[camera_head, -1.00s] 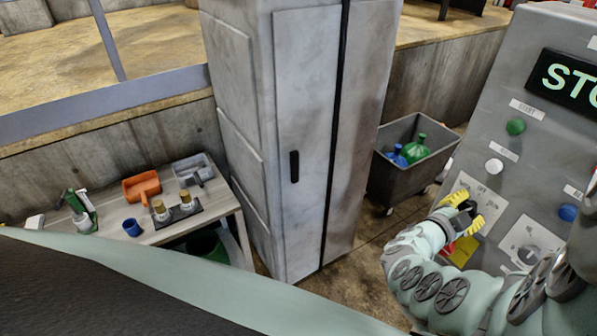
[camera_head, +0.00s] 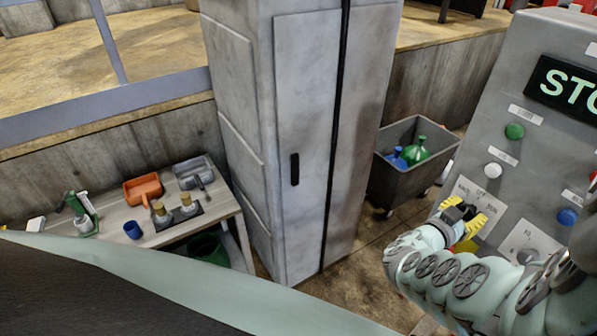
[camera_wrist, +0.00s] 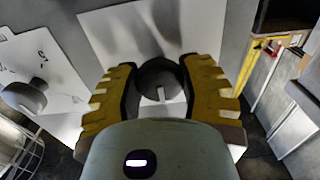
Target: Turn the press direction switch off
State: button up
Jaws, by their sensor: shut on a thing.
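The switch is a dark round knob (camera_wrist: 160,78) with a pale pointer mark on its near side, set on a white plate (camera_wrist: 120,30). My gripper (camera_wrist: 160,72) has its yellow ridged fingers shut on either side of this knob. In the head view my gripper (camera_head: 468,219) is at the lower left of the grey control panel (camera_head: 530,130). It covers the knob there. The plate (camera_head: 487,192) around it carries small lettering, with what looks like "OFF" on top. I cannot read which setting the pointer is at.
A second knob (camera_head: 528,256) sits on its own plate close to the right; it also shows in the wrist view (camera_wrist: 24,96). Green (camera_head: 514,131), white (camera_head: 493,170) and blue (camera_head: 567,216) buttons are nearby. A grey bin (camera_head: 390,185) and tall cabinet (camera_head: 300,150) stand left.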

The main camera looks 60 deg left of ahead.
dwell(0.3)
jog(key=o, duration=1.2)
jog(key=s, duration=1.2)
jog(key=shift+a, duration=0.2)
